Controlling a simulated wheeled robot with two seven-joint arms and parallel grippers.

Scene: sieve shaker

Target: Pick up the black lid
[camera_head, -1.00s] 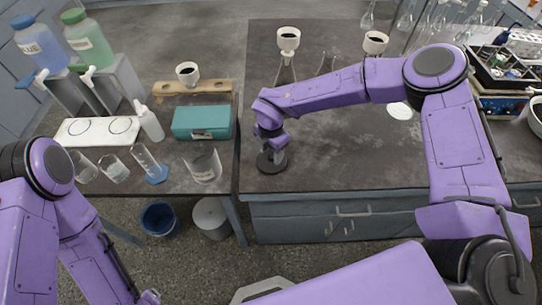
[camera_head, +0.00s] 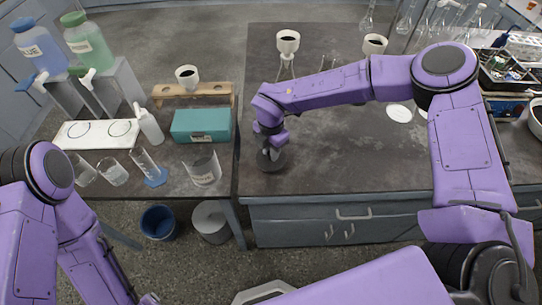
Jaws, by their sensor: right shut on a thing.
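The black lid (camera_head: 271,161) is a dark round disc at the front left corner of the right-hand dark bench top. My right gripper (camera_head: 272,152) is directly above it, pointing down, and is shut on it. The fingers are small and partly hidden by my wrist. I cannot tell whether the lid is touching the bench or slightly above it. My left arm hangs low at the left; its gripper (camera_head: 149,299) is only just in view at the bottom edge, and its fingers cannot be made out.
A teal box (camera_head: 201,125), a glass beaker (camera_head: 202,169) and a white wash bottle (camera_head: 149,124) stand on the left bench. Funnels stand at the back. A gap with a blue bucket (camera_head: 158,222) lies in front. The middle of the right bench (camera_head: 340,150) is mostly clear.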

